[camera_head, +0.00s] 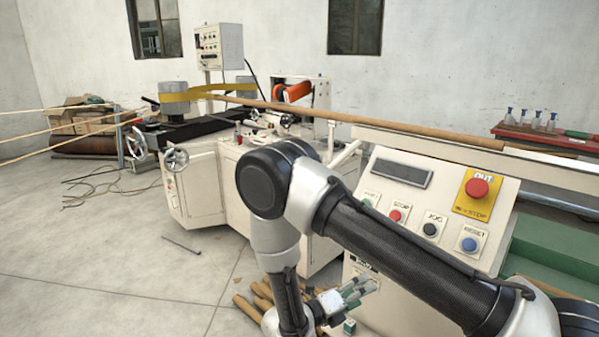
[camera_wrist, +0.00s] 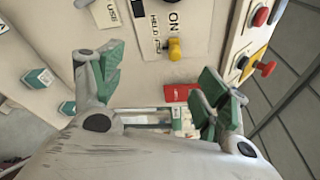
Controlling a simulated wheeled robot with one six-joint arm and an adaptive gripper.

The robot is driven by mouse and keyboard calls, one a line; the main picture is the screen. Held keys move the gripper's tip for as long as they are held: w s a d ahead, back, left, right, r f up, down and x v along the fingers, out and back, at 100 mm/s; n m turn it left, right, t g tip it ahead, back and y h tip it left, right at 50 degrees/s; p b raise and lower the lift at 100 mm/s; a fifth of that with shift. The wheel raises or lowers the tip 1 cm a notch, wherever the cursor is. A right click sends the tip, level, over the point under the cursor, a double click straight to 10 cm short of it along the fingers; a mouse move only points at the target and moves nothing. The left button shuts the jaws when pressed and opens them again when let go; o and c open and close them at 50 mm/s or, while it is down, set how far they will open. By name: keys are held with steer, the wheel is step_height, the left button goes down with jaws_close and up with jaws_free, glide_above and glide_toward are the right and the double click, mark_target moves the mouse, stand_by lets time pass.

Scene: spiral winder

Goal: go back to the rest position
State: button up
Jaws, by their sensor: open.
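My arm reaches in from the lower right of the head view, bends at a black elbow joint and comes down in front of the cream control panel (camera_head: 440,183). My gripper (camera_head: 357,290) hangs low in front of the machine's cream front, below the panel. In the wrist view my gripper (camera_wrist: 164,82) has its green-padded fingers spread wide. Nothing shows held between them. Beyond the fingers is a cream face with a yellow knob (camera_wrist: 174,48) under an ON label. Whether a finger touches this face I cannot tell.
The panel carries a red stop button (camera_head: 477,187) on yellow and several smaller buttons. Brown tubes (camera_head: 262,293) lie on the floor beside my gripper. The winder (camera_head: 200,185) with handwheels stands behind. A green box (camera_head: 550,255) stands at right. Floor at left is mostly clear.

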steer(key=s+d+r+n+g+y, duration=0.1)
steer(key=s+d+r+n+y, duration=0.3)
steer(key=r+n, duration=0.7)
steer(key=s+d+r+n+g+y, duration=0.2)
steer(key=s+d+r+n+y, duration=0.3)
steer(key=s+d+r+n, duration=0.4)
steer(key=s+d+r+n+g+y, duration=0.1)
steer(key=s+d+r+n+y, duration=0.4)
steer(key=r+n, duration=0.9)
steer(key=s+d+r, duration=0.1)
steer(key=s, duration=0.1)
steer(key=shift+s+d+g, duration=0.3)
